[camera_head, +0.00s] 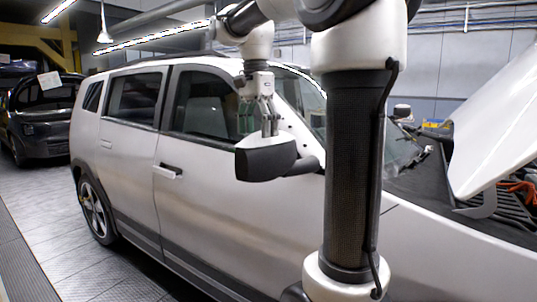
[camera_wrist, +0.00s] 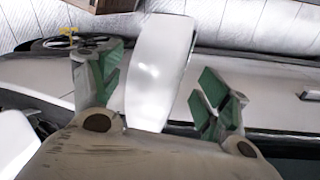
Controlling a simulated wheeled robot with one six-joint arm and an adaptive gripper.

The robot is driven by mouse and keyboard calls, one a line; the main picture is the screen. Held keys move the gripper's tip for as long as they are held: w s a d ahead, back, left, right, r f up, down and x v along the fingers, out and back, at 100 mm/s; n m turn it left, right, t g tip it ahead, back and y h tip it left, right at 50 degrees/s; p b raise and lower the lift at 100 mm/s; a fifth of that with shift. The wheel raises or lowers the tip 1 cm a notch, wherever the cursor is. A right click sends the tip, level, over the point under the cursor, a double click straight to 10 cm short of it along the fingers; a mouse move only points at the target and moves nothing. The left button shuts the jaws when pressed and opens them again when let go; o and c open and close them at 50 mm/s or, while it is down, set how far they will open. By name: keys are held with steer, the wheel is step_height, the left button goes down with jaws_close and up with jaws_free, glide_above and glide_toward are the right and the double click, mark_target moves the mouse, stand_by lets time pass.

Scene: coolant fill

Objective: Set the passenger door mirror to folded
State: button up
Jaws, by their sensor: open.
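The passenger door mirror (camera_head: 262,160) has a dark housing and stands out from the silver car's door on a short arm, at the middle of the head view. My gripper (camera_head: 268,128) points down at the top of the mirror, with its lower end overlapping the housing in the picture. In the wrist view, my gripper (camera_wrist: 155,88) has its two green-padded fingers apart. A pale, glossy curved piece, which looks like the mirror (camera_wrist: 160,65), stands between them with a visible gap on the right. Contact with either finger cannot be told.
The silver car (camera_head: 150,180) fills the middle, with its door handle (camera_head: 168,171) left of the mirror. Its raised hood (camera_head: 500,130) is at the right. A dark vehicle (camera_head: 42,115) stands at the far left. The floor (camera_head: 55,215) left of the car is clear.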

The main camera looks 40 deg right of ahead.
mark_target(260, 156)
steer(key=shift+d+f, duration=0.1)
steer(key=shift+d, duration=0.15)
steer(key=shift+d+f, duration=0.1)
steer(key=shift+f, duration=0.25)
step_height(260, 156, down, 7)
steer(key=shift+r, duration=0.1)
